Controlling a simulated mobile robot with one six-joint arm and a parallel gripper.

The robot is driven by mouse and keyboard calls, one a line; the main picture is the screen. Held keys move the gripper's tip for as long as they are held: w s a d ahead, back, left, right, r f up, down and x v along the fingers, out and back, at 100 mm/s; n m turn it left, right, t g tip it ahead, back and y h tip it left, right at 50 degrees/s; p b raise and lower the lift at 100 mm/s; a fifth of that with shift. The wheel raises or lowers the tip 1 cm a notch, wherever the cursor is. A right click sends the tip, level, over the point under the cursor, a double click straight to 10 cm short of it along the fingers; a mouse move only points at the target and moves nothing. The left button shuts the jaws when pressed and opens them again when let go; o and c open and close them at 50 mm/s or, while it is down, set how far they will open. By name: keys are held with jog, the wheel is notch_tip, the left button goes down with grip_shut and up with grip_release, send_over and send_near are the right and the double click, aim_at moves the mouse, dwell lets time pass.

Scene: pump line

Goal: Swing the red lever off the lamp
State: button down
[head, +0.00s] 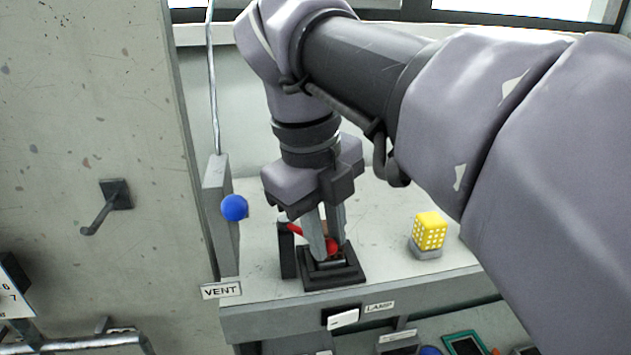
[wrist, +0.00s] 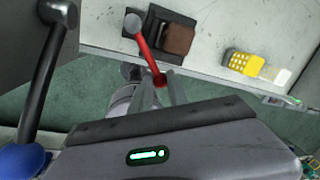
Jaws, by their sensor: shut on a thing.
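The red lever (head: 295,230) runs from a dark upright post to a red knob at its free end. In the wrist view the red lever (wrist: 144,47) runs from a grey pivot toward my fingertips. My gripper (head: 323,247) points down and is shut on the lever near its knob; the fingers also show in the wrist view (wrist: 161,88). The lever passes over an edge of a black stepped base (head: 345,277) holding a brown block (wrist: 178,40). A LAMP label (head: 379,307) is on the shelf front, by a white switch (head: 343,319).
A yellow perforated block (head: 430,230) on a grey base stands to the right on the shelf. A blue ball (head: 234,207) sticks out by the grey VENT panel at left. The shelf between base and yellow block is clear.

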jog(key=shift+s+a+m, duration=0.5)
jog(key=shift+a+m, duration=0.05)
jog(key=shift+m, duration=0.65)
jog(key=c, duration=1.3)
grip_release()
jog(key=shift+o, duration=0.2)
notch_tip(320, 180, up, 12)
jog(key=s+a+p, duration=0.1)
jog(key=a+p, duration=0.1)
jog(key=p, duration=0.3)
jog(key=shift+s+a+f, duration=0.1)
jog(key=shift+c, duration=0.2)
